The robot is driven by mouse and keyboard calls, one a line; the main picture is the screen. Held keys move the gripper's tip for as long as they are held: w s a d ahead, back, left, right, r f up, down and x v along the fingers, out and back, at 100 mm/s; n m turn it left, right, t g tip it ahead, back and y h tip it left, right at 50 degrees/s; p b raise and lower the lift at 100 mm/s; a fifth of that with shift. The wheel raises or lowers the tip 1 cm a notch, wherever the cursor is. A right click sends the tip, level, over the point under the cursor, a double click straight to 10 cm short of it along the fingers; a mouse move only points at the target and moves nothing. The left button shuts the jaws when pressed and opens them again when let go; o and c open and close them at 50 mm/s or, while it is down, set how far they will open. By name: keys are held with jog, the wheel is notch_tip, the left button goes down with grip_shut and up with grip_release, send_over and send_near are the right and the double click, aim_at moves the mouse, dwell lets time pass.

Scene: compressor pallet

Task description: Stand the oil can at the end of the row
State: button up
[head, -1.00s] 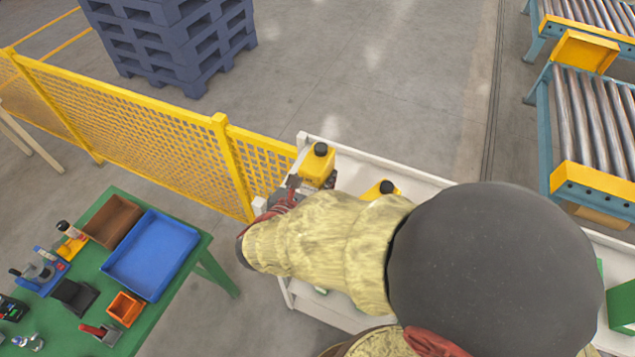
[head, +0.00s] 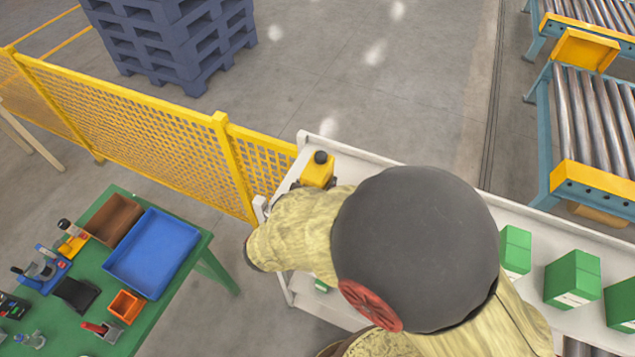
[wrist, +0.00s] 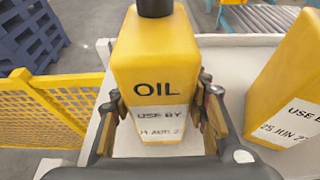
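The oil can (head: 316,172) is yellow with a black cap and stands upright at the far left corner of the white shelf. My arm hides most of my gripper in the head view.
The white shelf (head: 470,200) has a raised rim and carries several green boxes (head: 572,278) at the right. A yellow mesh fence (head: 130,125) runs close on the left. A green table (head: 200,250) with trays and tools stands at lower left.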

jog(key=o, duration=0.3)
jog(key=shift+o, duration=0.2)
jog(key=shift+r, duration=0.15)
jog(key=shift+s+a+r, duration=0.15)
jog(key=v, duration=1.1)
jog(key=shift+s+b, duration=0.3)
jog(key=shift+b, duration=0.1)
